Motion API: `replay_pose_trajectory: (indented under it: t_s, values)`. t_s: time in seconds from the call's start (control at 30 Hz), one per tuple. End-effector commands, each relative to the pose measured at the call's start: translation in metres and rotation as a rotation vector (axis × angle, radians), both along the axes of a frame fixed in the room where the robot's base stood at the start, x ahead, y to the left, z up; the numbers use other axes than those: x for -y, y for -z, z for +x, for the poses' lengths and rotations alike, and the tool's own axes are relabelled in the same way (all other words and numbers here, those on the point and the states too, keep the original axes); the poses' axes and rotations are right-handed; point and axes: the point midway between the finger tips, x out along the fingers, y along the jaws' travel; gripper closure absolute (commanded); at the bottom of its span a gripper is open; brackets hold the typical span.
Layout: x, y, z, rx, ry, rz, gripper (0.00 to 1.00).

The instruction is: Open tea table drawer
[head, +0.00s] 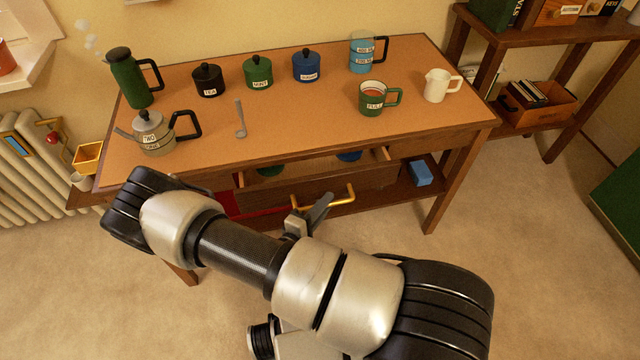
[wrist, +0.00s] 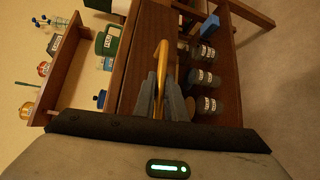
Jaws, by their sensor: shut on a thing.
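The tea table (head: 300,118) has an orange-brown top and dark wooden legs. Its drawer (head: 315,165) stands partly out under the front edge, its top open, with green and blue things partly visible inside. A brass handle (head: 340,197) is on the drawer front. My gripper (head: 312,214) is at the left part of the handle, partly hidden by my arm. In the wrist view my gripper (wrist: 159,98) has its two grey fingers closed on either side of the brass handle (wrist: 160,58).
A kettle (head: 157,135), green pot (head: 130,80), several labelled canisters, a green mug (head: 374,98) and a white jug (head: 437,86) stand on the tabletop. A lower shelf holds a blue block (head: 419,173). A bookcase (head: 550,45) stands right. Carpet in front is clear.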

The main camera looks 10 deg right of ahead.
Motion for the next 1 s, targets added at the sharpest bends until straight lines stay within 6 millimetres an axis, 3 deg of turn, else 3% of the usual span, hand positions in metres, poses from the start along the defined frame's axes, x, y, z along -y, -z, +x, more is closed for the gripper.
replay_pose_trajectory:
  t_s: [0.2, 0.5, 0.73, 1.0]
  values:
    - [0.0, -0.002, -0.06, -0.003, -0.004, -0.005, 1.0]
    - [0.0, -0.001, -0.119, 0.0, -0.004, -0.004, 1.0]
    - [0.0, -0.001, -0.142, 0.002, 0.0, -0.002, 1.0]
    - [0.0, -0.001, -0.149, 0.002, 0.0, -0.001, 1.0]
